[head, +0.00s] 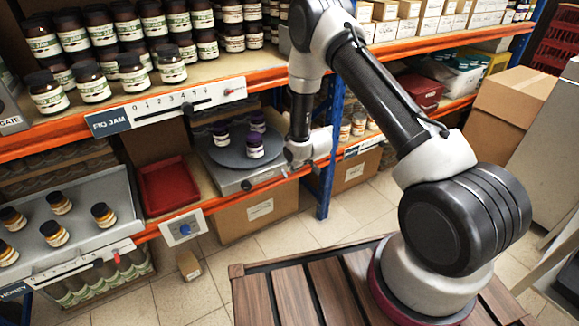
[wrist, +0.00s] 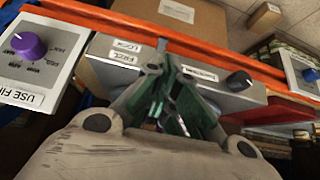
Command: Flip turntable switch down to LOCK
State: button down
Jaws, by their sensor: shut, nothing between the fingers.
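The turntable (head: 222,152) is a grey disc on a metal base on the middle shelf, with several purple-lidded jars on it. In the wrist view, which is upside down, its front panel (wrist: 218,96) carries LOCK and FREE labels (wrist: 127,46) and a black knob (wrist: 240,81). A small grey upright piece (wrist: 161,45), which looks like the switch lever, stands beside the labels. My gripper (wrist: 170,62) is shut and empty, its green fingertips close to this piece. Whether they touch, and the lever's exact position, I cannot tell. In the head view my gripper (head: 287,167) is at the base's right end, its fingers barely visible.
A red tray (head: 168,186) sits left of the turntable. An orange shelf beam (head: 225,196) and a blue post (head: 328,180) are close by. A purple-knob panel (wrist: 30,46) and another knob panel (wrist: 305,74) flank the turntable. Jars crowd the upper shelf (head: 200,80).

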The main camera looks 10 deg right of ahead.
jog(key=s+d+r, duration=0.1)
jog(key=s+r, duration=0.1)
jog(key=s, duration=0.3)
jog(key=shift+s+d, duration=0.2)
jog(key=shift+d, duration=0.2)
jog(key=s+d+g+h, duration=0.1)
jog(key=s+d+g, duration=0.15)
jog(key=s, duration=0.35)
jog(key=s+d+g+h, duration=0.1)
jog(key=s+d+g, duration=0.1)
jog(key=s+g, duration=0.35)
jog(key=s+d+r+m+t, duration=0.1)
jog(key=s+d+r+t, duration=0.1)
jog(key=s+r, duration=0.6)
jog(key=s+d+r+m+t, duration=0.1)
jog(key=s+d+r, duration=0.2)
jog(key=r, duration=1.9)
jog(key=s+d+r+m+t, duration=0.1)
jog(key=s+d+r+t, duration=0.1)
jog(key=s+r, duration=1.1)
notch_tip(320, 180, up, 2)
jog(key=shift+s+d+r+m+t, duration=0.1)
jog(key=shift+s+d+m+t, duration=0.25)
jog(key=shift+d, duration=0.3)
